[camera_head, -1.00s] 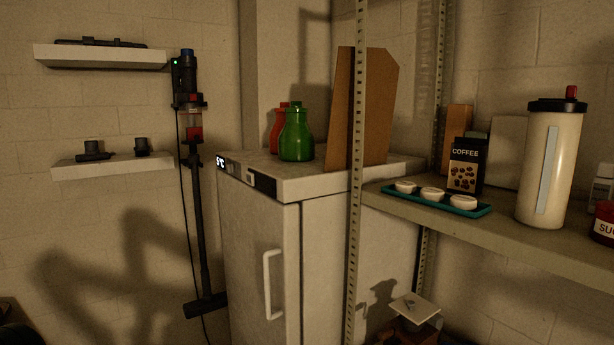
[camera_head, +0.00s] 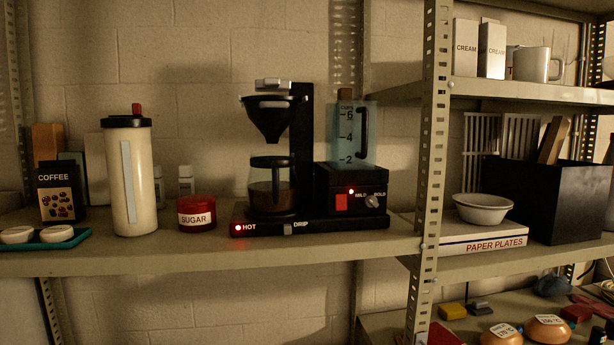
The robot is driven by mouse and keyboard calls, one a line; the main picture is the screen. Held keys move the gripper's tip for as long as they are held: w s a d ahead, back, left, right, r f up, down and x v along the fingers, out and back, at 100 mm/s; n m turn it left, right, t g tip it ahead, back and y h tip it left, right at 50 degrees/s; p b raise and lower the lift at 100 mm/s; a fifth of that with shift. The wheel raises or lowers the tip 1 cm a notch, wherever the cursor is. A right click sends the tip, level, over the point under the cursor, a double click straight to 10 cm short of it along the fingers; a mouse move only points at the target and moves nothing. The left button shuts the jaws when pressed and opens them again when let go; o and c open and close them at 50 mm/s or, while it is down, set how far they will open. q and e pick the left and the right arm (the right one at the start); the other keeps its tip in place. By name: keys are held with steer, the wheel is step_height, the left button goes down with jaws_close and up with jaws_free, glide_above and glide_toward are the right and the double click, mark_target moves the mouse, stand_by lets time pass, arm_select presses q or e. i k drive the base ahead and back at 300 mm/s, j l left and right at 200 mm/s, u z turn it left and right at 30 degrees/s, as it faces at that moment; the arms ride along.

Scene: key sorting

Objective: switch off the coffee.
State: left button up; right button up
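A black drip coffee maker (camera_head: 301,160) stands on the metal shelf in the middle of the view. Its glass carafe (camera_head: 271,187) holds dark liquid and sits under the filter basket. A red light glows by the word HOT (camera_head: 239,228) at the left of its base, with a small grey control by the word DRIP (camera_head: 289,228). On the right block, another light glows above a red switch (camera_head: 341,203), beside a MILD–BOLD knob (camera_head: 372,201). A clear water tank (camera_head: 345,135) stands on top. Neither of my grippers is in view.
The shelf (camera_head: 200,261) also bears a coffee pack (camera_head: 60,191), a cream dispenser (camera_head: 131,180), a red sugar jar (camera_head: 196,215) and a teal tray (camera_head: 75,239). A perforated post (camera_head: 431,150) rises right of the coffee maker. The shelf front before the machine is clear.

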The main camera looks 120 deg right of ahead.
mark_target(340, 200)
steer(key=z, duration=4)
